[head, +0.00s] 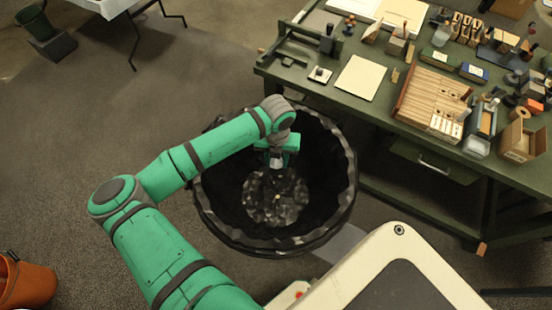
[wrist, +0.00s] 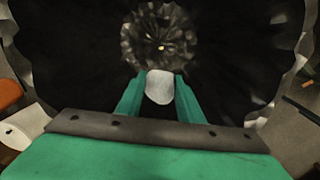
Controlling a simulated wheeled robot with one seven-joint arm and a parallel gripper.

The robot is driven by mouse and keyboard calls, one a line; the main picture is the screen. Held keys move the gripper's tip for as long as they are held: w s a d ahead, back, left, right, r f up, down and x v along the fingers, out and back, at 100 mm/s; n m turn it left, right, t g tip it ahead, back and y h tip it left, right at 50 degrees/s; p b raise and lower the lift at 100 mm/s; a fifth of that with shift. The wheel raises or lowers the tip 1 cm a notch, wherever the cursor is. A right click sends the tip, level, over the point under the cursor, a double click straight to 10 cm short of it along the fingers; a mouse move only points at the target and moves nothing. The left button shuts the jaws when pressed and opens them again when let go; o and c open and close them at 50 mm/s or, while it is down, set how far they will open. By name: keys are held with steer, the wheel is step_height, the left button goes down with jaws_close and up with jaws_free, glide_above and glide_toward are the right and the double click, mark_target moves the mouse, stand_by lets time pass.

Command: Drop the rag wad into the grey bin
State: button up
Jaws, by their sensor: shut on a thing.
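My gripper (head: 278,158) hangs over the open mouth of a large round bin (head: 222,190) with a dark, crinkled liner. The fingers are shut on the rag wad (wrist: 160,88), a small whitish lump between the two green fingertips in the wrist view. In the head view the wad is mostly hidden by the gripper. The bin's dark inside (wrist: 225,65) fills most of the wrist view, with a mottled grey patch at its bottom. The wad appears apart from the bin's walls and floor.
A green workbench (head: 300,85) with tools, blocks and sheets stands at the right, close to the bin. An orange container (head: 28,285) is at the lower left. A dark bucket (head: 38,25) stands at the top left. The floor left of the bin is clear.

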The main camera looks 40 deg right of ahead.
steer(key=o, duration=1.1)
steer(key=shift+c, duration=0.2)
steer(key=shift+d, duration=0.1)
steer(key=shift+r, duration=0.15)
step_height(320, 180, up, 10)
steer(key=shift+r, duration=0.25)
steer(key=shift+s+d, duration=0.1)
steer(key=shift+s, duration=0.05)
